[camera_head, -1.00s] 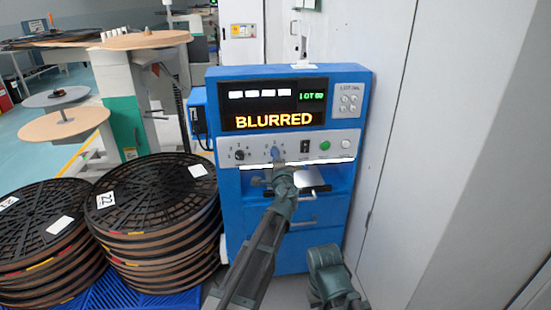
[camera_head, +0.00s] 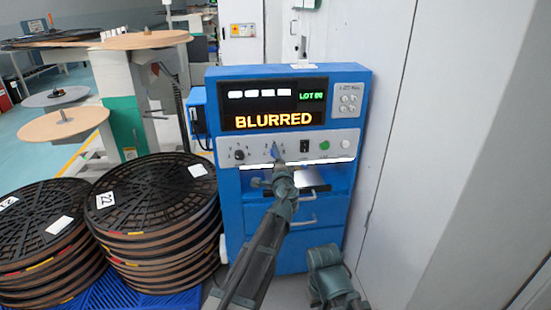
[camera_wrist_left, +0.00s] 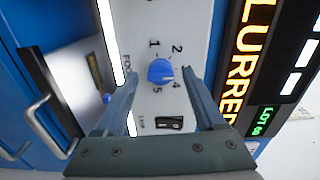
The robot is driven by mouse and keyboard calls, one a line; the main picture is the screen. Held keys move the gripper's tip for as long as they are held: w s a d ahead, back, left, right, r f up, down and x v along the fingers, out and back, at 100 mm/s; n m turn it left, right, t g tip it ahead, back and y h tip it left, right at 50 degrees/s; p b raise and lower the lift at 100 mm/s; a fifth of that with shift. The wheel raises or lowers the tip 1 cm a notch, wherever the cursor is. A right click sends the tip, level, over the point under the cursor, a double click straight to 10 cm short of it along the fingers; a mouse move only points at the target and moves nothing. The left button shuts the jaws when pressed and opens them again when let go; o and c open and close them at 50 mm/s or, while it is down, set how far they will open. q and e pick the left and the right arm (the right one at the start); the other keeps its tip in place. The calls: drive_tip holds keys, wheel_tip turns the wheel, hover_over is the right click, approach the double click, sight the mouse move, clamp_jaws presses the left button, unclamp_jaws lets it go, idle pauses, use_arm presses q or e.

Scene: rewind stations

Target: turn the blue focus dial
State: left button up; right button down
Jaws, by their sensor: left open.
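The blue focus dial (camera_head: 275,149) is on the grey control panel of the blue machine. In the left wrist view the dial (camera_wrist_left: 159,71) shows between my two fingertips, with numbers printed around it. I cannot tell for sure which number it points at. My left gripper (camera_wrist_left: 160,76) is open, with one finger on each side of the dial and a visible gap to each. In the head view my left gripper (camera_head: 279,166) is just below the dial, its fingers hard to make out. The right gripper itself does not show.
The display (camera_head: 274,121) above reads BLURRED. A black knob (camera_head: 239,155), a black switch (camera_head: 304,147) and a green button (camera_head: 324,145) share the panel. Reel stacks (camera_head: 150,200) stand left; a grey wall (camera_head: 420,120) is close on the right.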

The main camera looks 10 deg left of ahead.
use_arm(q)
drive_tip(key=v, duration=1.3)
drive_tip(key=shift+s+a, duration=0.1)
drive_tip(key=s+a+f+n+g+y, duration=0.1)
drive_tip(key=s+a+f+n+g, duration=0.3)
drive_tip(key=a+f+n, duration=0.15)
drive_tip(key=s+a+f+n+g+y, duration=0.1)
drive_tip(key=s+a+f+n+g, duration=0.35)
drive_tip(key=a+f, duration=0.2)
drive_tip(key=s+d+f+n+g+h, duration=0.4)
drive_tip(key=s+f+g+h, duration=0.35)
drive_tip(key=s+f, duration=0.4)
drive_tip(key=s+d+r+m+g+y, duration=0.1)
drive_tip(key=s+d+r+m+y, duration=0.15)
drive_tip(key=s+d, duration=0.6)
wheel_tip(320, 180, up, 27)
drive_tip(key=d+m+h+p, duration=0.1)
drive_tip(key=d+p, duration=0.1)
drive_tip(key=p, duration=2.5)
drive_tip(key=shift+w+d+f, duration=0.15)
drive_tip(key=shift+w+d, duration=0.1)
